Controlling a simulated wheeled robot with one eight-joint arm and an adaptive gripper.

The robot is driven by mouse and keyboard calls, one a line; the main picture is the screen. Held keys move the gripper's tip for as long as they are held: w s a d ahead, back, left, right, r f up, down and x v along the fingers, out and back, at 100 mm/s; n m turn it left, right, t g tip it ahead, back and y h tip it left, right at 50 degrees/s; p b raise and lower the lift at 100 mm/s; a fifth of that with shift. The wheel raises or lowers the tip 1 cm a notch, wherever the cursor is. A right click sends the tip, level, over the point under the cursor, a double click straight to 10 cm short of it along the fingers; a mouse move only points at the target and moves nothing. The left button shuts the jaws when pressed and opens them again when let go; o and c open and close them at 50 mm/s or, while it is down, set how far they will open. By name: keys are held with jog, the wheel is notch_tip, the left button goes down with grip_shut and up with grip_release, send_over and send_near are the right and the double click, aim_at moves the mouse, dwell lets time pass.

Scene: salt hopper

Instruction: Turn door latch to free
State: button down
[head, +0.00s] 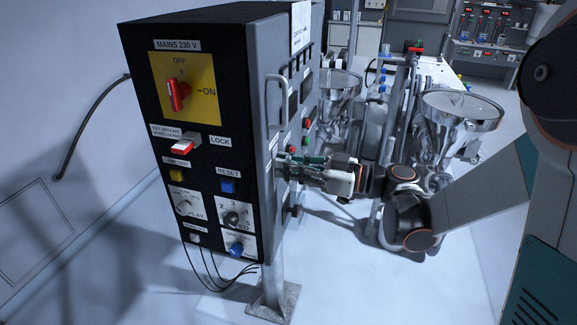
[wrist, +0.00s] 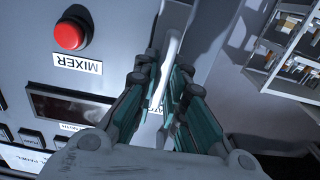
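The door latch shows in the wrist view as a pale, narrow lever (wrist: 173,45) on the grey door (wrist: 110,18). My gripper (wrist: 163,72) has its two teal-padded fingers close together, one on each side of the lever, and looks shut on it. The lever's lower end and its pivot are hidden between the fingers. In the head view my gripper (head: 283,163) reaches from the right to the grey door side (head: 264,75) of the control box. There the latch is hidden behind the fingers.
A grey pull handle (head: 272,98) stands out above my gripper. A red button (wrist: 69,29) and a dark display (wrist: 66,104) are beside the fingers. The box's black panel (head: 200,60) carries a red mains switch (head: 178,92). Steel hoppers (head: 462,105) stand at the right.

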dwell(0.4)
jog(key=m+b, duration=0.1)
jog(key=m, duration=0.5)
jog(key=m+b, duration=0.1)
jog(key=m, duration=0.5)
jog(key=w+f+m+b, duration=0.1)
jog(key=m, duration=0.5)
jog(key=shift+w+d+f, duration=0.1)
jog(key=shift+d, duration=0.15)
dwell(0.5)
jog(key=c, duration=1.7)
grip_release()
jog(key=shift+d, duration=0.1)
